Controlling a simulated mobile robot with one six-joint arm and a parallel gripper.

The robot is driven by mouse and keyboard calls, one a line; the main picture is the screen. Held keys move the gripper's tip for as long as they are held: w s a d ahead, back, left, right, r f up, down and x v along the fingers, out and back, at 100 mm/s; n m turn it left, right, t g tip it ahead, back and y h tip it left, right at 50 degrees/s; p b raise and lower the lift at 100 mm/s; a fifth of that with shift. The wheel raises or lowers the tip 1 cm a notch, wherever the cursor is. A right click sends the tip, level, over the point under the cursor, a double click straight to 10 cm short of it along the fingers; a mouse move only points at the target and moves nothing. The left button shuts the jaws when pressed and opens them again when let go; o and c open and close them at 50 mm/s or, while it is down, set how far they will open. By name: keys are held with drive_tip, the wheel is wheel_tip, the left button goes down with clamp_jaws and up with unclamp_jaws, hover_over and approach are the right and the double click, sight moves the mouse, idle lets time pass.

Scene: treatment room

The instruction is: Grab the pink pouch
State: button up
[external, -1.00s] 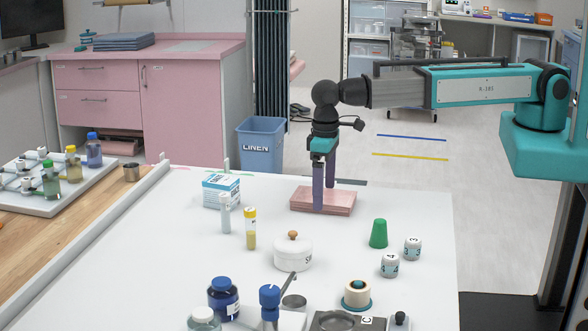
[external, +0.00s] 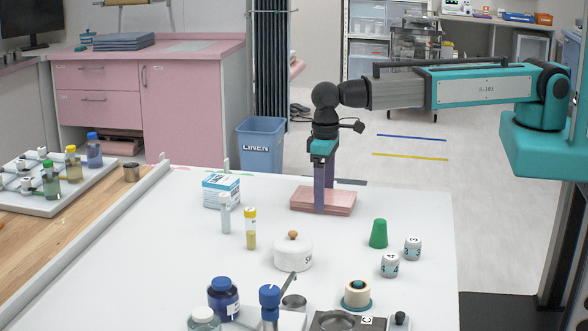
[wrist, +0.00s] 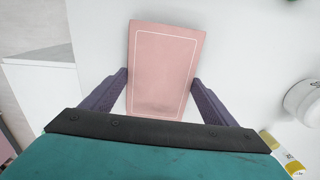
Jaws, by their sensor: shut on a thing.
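The pink pouch (external: 339,202) lies flat on the white table (external: 415,215) near its far edge. It also shows in the wrist view (wrist: 165,65), flat with a white border line. My gripper (external: 325,207) points straight down at the pouch, with one purple finger in front of it and the other behind it. In the wrist view the two fingers of my gripper (wrist: 161,88) stand at either side of the pouch and are shut on it. The pouch looks still low at table height; any gap beneath it cannot be told.
A blue and white box (external: 221,190) and two vials stand left of the pouch. Table space right of the pouch is clear.

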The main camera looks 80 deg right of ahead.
drive_tip(key=shift+r, duration=0.15)
wheel_tip(320, 180, up, 10)
drive_tip(key=b, duration=0.2)
drive_tip(key=shift+b, duration=0.35)
idle(0.4)
